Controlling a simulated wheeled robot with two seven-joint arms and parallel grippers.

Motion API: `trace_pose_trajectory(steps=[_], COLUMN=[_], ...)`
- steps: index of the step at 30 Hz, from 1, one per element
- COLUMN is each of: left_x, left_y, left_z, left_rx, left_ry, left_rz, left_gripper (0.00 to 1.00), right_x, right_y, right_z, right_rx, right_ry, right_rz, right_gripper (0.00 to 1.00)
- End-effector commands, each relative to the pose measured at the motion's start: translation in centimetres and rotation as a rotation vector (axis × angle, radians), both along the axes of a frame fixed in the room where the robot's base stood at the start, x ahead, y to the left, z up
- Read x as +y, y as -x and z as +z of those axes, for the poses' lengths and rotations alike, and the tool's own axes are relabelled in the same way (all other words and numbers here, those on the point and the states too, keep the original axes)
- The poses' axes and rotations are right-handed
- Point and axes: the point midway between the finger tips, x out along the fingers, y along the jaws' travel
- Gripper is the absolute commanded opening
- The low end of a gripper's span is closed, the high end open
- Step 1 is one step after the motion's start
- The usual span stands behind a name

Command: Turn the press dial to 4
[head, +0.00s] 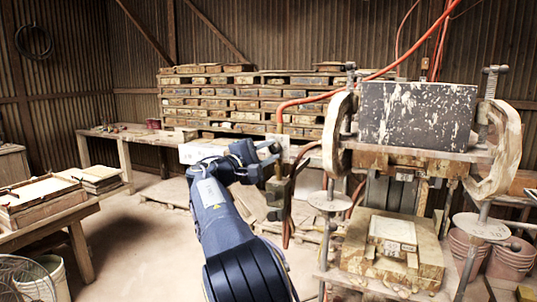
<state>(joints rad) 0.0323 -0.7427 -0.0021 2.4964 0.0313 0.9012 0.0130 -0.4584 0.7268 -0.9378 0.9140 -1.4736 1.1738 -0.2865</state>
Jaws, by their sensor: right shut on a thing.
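The tile press (418,115) stands at the right, with a dark speckled block on top and worn round side plates. A narrow control box (279,192) hangs on its left side, below an orange hose. My right gripper (274,158) is at the upper part of this box, shut on the press dial. The fingers hide the dial, so its pointer and numbers cannot be read. My left gripper is not in view.
A squared tile block (392,235) lies on the press's lower bed. A wooden table (45,215) with framed trays stands at the left, a white bucket (45,280) below it. Stacked wooden molds (250,100) line the back wall. Reddish buckets (512,258) stand at the right.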

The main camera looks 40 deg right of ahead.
Motion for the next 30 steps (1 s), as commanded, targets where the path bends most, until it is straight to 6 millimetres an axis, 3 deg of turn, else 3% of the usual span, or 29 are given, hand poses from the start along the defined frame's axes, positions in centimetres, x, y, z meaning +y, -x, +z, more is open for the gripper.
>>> trace_pose_trajectory(steps=[30], left_x=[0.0], left_y=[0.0], left_z=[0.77], left_rx=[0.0], left_ry=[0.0], left_rz=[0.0], left_gripper=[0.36], right_x=[-0.07], right_y=[0.07], right_z=[0.67], right_rx=[-0.78], right_ry=[-0.405], right_rz=[-0.003], right_gripper=[0.06])
